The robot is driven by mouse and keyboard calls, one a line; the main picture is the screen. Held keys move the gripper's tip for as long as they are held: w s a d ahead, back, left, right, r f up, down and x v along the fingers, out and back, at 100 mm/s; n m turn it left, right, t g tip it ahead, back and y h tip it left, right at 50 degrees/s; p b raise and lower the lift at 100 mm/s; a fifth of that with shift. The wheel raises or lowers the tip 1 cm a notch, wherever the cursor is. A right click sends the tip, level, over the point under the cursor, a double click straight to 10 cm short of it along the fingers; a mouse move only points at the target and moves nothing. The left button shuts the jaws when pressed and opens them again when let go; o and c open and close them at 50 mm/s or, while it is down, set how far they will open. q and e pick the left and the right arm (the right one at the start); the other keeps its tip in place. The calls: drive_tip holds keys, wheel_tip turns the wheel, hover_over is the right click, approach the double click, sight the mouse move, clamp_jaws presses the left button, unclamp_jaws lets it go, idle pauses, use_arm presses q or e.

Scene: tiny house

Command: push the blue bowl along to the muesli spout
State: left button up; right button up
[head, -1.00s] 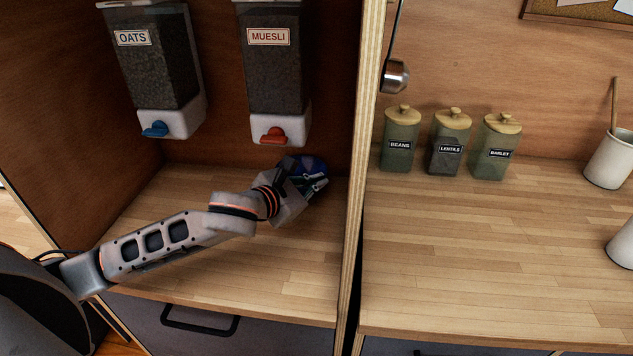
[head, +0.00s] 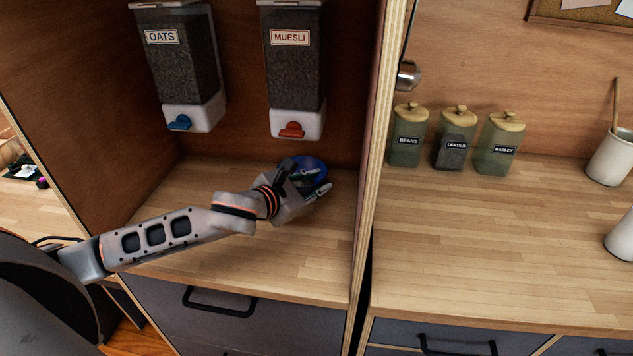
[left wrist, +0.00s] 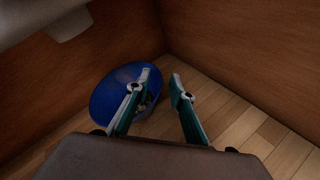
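The blue bowl (head: 312,163) stands on the wooden shelf at the back of the cabinet niche, slightly right of the muesli spout (head: 292,129) in the head view. The spout is red, under the clear muesli dispenser (head: 291,70). My left gripper (head: 318,181) is low at the bowl, partly covering it. In the left wrist view the bowl (left wrist: 103,98) lies to the left, and my left gripper (left wrist: 161,75) has its fingers apart. One finger overlaps the bowl; the other is to its right over bare wood. Contact is hard to tell. My right gripper is out of view.
The oats dispenser (head: 180,70) with its blue spout hangs to the left. The niche's right side panel (head: 372,170) stands close right of the bowl. Beyond it are several green canisters (head: 454,138) on the counter. The shelf left of the bowl is clear.

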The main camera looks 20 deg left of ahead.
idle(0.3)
use_arm(q)
drive_tip(key=v, duration=1.2)
idle(0.3)
